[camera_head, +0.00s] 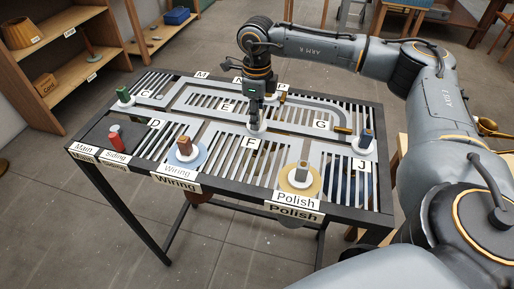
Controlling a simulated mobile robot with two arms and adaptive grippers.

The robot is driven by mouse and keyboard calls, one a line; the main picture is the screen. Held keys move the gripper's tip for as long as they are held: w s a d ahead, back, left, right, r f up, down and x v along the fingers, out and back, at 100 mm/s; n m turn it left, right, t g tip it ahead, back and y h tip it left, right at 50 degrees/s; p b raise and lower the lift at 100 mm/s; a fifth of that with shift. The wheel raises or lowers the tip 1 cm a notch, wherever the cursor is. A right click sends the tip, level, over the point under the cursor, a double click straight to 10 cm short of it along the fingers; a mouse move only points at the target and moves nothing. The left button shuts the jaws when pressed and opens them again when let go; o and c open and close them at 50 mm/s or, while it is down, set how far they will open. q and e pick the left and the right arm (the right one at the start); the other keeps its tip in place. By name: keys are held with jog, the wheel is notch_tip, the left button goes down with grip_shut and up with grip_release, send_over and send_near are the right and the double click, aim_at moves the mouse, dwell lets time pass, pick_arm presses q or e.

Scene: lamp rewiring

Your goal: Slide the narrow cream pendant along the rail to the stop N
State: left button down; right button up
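My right gripper (255,121) points straight down at the slotted table, just above a pale round base (256,129) behind the F label. Its dark fingers are close together; whether they hold a knob is too small to tell. I cannot tell which piece is the narrow cream pendant; the one under my gripper is mostly hidden. The stop N label (237,81) lies at the far edge, partly covered by my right arm. My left gripper is not in view.
The table (75,148) carries several other knobs: green (124,95) at C, red (115,137) near D, brown (185,146) at Wiring, grey (302,172) at Polish, blue (366,138) near J. Grey rail strips join the labelled spots. Shelves (66,62) stand at left.

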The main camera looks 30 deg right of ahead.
grip_shut()
jog(key=shift+w+a, duration=0.15)
jog(key=shift+w, duration=0.05)
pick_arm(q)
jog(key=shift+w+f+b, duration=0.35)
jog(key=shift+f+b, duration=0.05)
pick_arm(e)
jog(key=w+a, duration=0.4)
jog(key=w, duration=0.1)
jog(key=w+a, duration=0.5)
jog(key=w, duration=0.1)
jog(key=w+a, duration=0.5)
jog(key=shift+w, duration=0.2)
